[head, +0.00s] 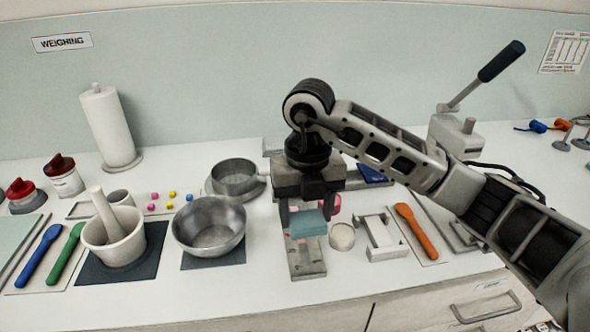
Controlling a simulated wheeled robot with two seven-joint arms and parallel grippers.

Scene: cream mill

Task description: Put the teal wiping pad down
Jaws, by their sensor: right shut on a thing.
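The teal wiping pad (308,225) is a small soft-looking block in the middle of the head view. My right gripper (308,212) points down over the counter and is shut on the pad. The pad is above or at a grey block-like stand (307,262); I cannot tell whether it touches it. The pad's upper part is partly hidden by the fingers. My left gripper does not show.
A metal bowl (209,226) stands left of the gripper, and a mortar (113,243) farther left. A small round dish (342,236), a white rack (382,238) and an orange spatula (416,231) are close on the right. The counter's front edge is near.

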